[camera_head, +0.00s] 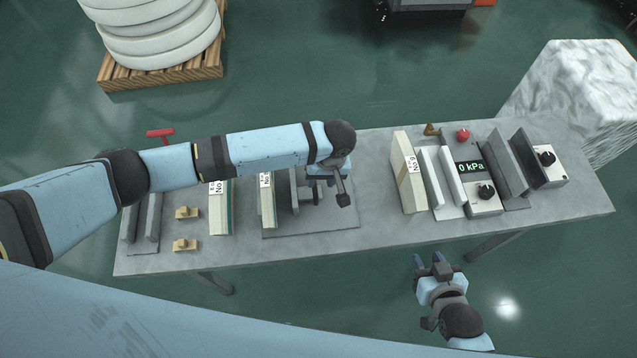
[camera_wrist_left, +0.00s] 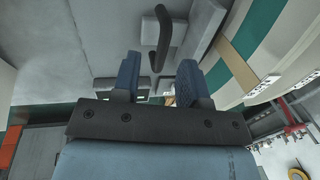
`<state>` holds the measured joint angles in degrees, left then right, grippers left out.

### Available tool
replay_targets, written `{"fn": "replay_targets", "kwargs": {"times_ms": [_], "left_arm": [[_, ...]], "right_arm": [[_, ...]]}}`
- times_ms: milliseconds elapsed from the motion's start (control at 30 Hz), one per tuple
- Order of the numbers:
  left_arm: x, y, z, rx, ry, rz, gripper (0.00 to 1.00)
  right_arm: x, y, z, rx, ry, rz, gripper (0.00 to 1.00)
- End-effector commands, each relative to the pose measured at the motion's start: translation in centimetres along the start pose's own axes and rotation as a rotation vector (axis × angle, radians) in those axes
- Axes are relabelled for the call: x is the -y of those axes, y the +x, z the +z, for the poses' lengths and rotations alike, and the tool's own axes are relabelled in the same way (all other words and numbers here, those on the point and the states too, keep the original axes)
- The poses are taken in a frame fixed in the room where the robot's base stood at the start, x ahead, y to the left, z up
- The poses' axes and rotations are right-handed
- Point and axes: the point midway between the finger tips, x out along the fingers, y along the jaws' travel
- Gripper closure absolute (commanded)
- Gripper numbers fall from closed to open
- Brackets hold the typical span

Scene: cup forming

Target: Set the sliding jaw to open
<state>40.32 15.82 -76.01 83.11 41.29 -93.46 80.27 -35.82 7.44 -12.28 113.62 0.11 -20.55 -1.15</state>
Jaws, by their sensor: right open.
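The clamp that seems to carry the sliding jaw stands on a grey base plate (camera_head: 330,226) at the table's middle; an upright grey jaw plate (camera_head: 294,190) shows there. My left gripper (camera_head: 325,179) is over this clamp, partly hiding it. In the left wrist view a dark bar handle (camera_wrist_left: 162,32) reaches down toward the gap between my left fingers (camera_wrist_left: 158,78), which are apart; I cannot tell whether they touch it. Grey blocks (camera_wrist_left: 197,35) stand beside the handle. Which block slides is unclear. My right gripper (camera_head: 436,264) is open and empty, off the table's front edge.
A cream block marked No (camera_head: 268,205) stands left of the clamp, with another (camera_head: 220,210) further left. Small brass pieces (camera_head: 186,245) lie at left. The tabletop (camera_head: 375,180) right of the clamp is clear.

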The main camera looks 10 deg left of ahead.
Motion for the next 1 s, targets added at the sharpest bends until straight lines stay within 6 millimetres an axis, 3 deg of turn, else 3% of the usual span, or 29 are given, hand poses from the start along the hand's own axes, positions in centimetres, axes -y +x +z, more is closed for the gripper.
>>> {"fn": "replay_targets", "kwargs": {"times_ms": [200,433,633,1000], "left_arm": [[-0.2,-5.2,0.0,-0.002,0.001,0.005,0.6],[-0.2,-8.9,-0.1,-0.001,0.001,0.002,0.6],[-0.1,-10.0,0.0,0.0,0.0,0.0,0.6],[-0.1,-10.1,-0.1,0.0,0.0,0.0,0.6]], "right_arm": [[0.1,0.4,0.6,0.001,0.001,-0.002,0.6],[0.2,0.6,0.7,0.001,0.002,-0.004,0.6],[0.2,0.6,0.6,-0.002,0.001,-0.005,0.6],[0.2,0.6,0.5,-0.003,0.0,-0.005,0.6]]}}
